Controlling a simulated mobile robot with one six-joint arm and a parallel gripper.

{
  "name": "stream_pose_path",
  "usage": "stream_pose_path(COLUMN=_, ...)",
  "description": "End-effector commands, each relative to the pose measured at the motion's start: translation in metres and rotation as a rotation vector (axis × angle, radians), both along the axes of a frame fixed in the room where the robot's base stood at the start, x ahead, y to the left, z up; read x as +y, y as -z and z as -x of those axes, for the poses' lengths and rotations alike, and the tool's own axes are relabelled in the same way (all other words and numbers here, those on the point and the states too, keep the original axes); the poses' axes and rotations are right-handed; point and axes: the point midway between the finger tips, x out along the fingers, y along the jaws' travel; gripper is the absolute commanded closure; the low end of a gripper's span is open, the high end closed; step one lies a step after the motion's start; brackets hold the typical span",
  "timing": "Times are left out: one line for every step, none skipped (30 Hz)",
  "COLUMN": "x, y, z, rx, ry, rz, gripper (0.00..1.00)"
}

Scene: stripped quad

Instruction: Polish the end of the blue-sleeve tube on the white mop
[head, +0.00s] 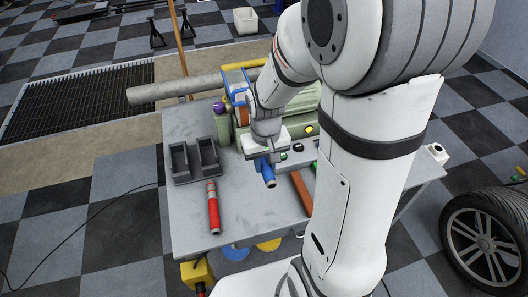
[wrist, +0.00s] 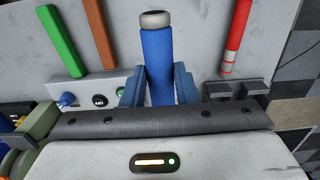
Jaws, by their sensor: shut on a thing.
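My gripper (head: 266,160) is over the grey table and shut on the blue-sleeve tube (head: 269,178). In the wrist view the blue jaws of the gripper (wrist: 158,85) press on both sides of the tube (wrist: 157,55). The tube's bare grey end (wrist: 156,19) sticks out beyond the jaws, and its other end is hidden by the gripper body. The green machine (head: 224,127) stands behind the gripper, partly covered by my arm. I cannot make out the white mop in either view.
A dark two-slot holder (head: 195,160) and a red tube with pale bands (head: 213,205) are to the left. A panel with buttons (wrist: 100,101) is close to the gripper.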

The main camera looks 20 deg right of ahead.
Motion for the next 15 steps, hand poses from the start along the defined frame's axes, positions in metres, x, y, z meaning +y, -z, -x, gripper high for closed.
stream_pose_path(x=0.0, y=0.003, z=-0.003, rx=0.0, ry=0.001, rz=0.0, gripper=0.96)
stream_pose_path(x=0.0, y=0.004, z=-0.005, rx=0.001, ry=0.001, rz=0.0, gripper=0.96)
stream_pose_path(x=0.0, y=0.006, z=-0.008, rx=0.001, ry=0.001, rz=0.0, gripper=0.96)
stream_pose_path(x=0.0, y=0.007, z=-0.011, rx=0.001, ry=0.002, rz=0.0, gripper=0.96)
stream_pose_path(x=0.0, y=0.009, z=-0.014, rx=0.0, ry=0.002, rz=0.0, gripper=0.96)
stream_pose_path(x=0.0, y=0.011, z=-0.019, rx=0.001, ry=0.002, rz=0.0, gripper=0.96)
stream_pose_path(x=-0.001, y=0.013, z=-0.022, rx=0.001, ry=0.002, rz=0.0, gripper=0.96)
stream_pose_path(x=0.0, y=0.015, z=-0.025, rx=0.001, ry=0.002, rz=0.0, gripper=0.96)
stream_pose_path(x=-0.001, y=0.016, z=-0.03, rx=0.001, ry=0.003, rz=0.0, gripper=0.96)
stream_pose_path(x=-0.001, y=0.018, z=-0.033, rx=0.001, ry=0.003, rz=0.0, gripper=0.96)
stream_pose_path(x=-0.001, y=0.019, z=-0.037, rx=0.001, ry=0.003, rz=0.0, gripper=0.96)
stream_pose_path(x=-0.001, y=0.022, z=-0.041, rx=0.001, ry=0.003, rz=0.0, gripper=0.96)
stream_pose_path(x=-0.001, y=0.023, z=-0.044, rx=0.001, ry=0.003, rz=0.0, gripper=0.96)
stream_pose_path(x=-0.001, y=0.025, z=-0.047, rx=0.001, ry=0.003, rz=0.0, gripper=0.96)
stream_pose_path(x=-0.001, y=0.025, z=-0.052, rx=0.0, ry=0.003, rz=0.0, gripper=0.96)
